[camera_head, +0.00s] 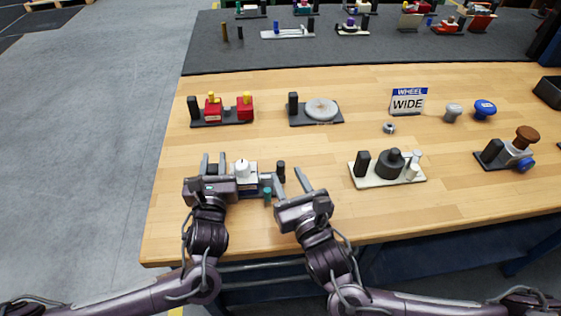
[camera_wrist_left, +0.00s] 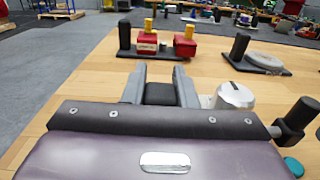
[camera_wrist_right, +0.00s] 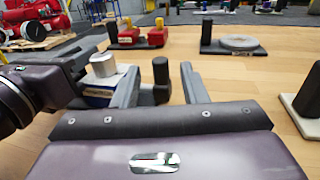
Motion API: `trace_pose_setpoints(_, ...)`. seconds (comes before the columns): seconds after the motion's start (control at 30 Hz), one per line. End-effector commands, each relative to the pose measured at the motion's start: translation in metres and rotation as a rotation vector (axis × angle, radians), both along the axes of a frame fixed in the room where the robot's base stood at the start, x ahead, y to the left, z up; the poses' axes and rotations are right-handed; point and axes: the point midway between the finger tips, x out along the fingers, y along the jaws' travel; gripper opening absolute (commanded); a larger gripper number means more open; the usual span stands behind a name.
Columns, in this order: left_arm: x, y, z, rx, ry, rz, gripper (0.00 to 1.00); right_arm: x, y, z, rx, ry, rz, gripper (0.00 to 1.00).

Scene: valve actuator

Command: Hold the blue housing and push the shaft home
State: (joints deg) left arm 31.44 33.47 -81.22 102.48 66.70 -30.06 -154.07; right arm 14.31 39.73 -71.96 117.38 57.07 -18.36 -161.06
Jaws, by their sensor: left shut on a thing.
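The housing (camera_head: 247,184) is a white-topped block with a blue lower part and a pale silver cap (camera_wrist_left: 234,96). It also shows in the right wrist view (camera_wrist_right: 98,93). My left gripper (camera_head: 213,160) is shut on a dark block (camera_wrist_left: 160,94) just left of the cap. A black upright post (camera_head: 281,170) stands right of the housing. In the left wrist view a grey rod runs to a black cylinder (camera_wrist_left: 296,119). Which part is the shaft, and how deep it sits, I cannot tell. My right gripper (camera_head: 290,178) is open, the black post appearing between its fingers in its wrist view.
A teal knob (camera_head: 267,195) is in front of the housing. Behind are a fixture with red blocks (camera_head: 228,109) and a grey disc on a base (camera_head: 320,109). A white base with black parts (camera_head: 386,168) stands to the right. Bare wood lies between them.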

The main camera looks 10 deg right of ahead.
Motion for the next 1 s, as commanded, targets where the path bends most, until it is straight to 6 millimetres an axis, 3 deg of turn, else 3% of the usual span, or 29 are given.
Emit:
trace_pose_setpoints(0.1,-0.001,0.000,-0.006,0.007,0.013,-0.001,0.00,0.023,0.005,0.001,-0.001,-0.004,-0.001,0.39)
trace_pose_setpoints(0.3,-0.001,0.000,-0.006,0.007,0.012,-0.001,0.00,0.047,0.011,0.000,-0.001,-0.002,0.000,0.39)
trace_pose_setpoints(0.7,-0.001,0.000,-0.006,0.006,0.012,0.000,0.00,0.054,0.013,-0.001,0.001,0.000,0.000,0.39)
trace_pose_setpoints(1.0,-0.001,0.000,-0.006,0.006,0.012,0.000,0.00,0.053,0.012,-0.001,0.001,0.000,0.000,0.00)
